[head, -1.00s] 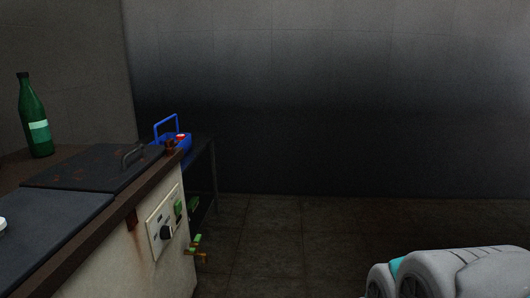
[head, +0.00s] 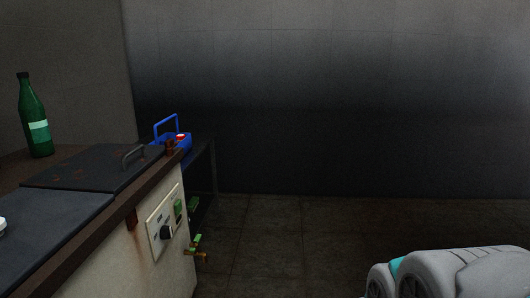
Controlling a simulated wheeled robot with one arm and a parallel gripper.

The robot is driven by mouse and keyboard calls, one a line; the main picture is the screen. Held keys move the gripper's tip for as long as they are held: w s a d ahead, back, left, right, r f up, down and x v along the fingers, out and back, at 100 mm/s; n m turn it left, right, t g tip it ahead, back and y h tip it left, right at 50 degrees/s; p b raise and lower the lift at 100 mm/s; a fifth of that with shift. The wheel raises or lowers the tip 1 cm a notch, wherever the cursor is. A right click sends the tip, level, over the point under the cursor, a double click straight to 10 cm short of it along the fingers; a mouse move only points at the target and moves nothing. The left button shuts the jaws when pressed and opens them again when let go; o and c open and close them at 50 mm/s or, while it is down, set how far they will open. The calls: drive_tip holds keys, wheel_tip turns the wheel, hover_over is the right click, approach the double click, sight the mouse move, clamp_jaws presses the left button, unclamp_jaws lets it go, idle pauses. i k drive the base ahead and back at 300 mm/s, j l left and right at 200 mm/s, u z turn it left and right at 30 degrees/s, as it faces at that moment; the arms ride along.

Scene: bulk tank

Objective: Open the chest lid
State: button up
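The chest (head: 150,262) is a pale, rust-marked tank at the left in the head view, with a brown rim. A dark lid panel with rust spots (head: 85,168) lies flat and closed on its top. A grey bar handle (head: 133,155) stands on that lid near its far right end. A second dark panel (head: 50,228) lies flat nearer to me, cut off by the left edge. Part of my arm shows at the lower right, apart from the chest. My gripper is outside the view.
A green bottle (head: 35,120) stands on the chest top at the back left. A blue caddy (head: 178,143) sits on a dark stand (head: 203,178) beyond the chest. A control panel (head: 164,224) and a brass tap (head: 195,248) are on the chest's end. The floor (head: 275,235) is clear.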

sight(104, 168)
drive_tip(key=u, duration=1.35)
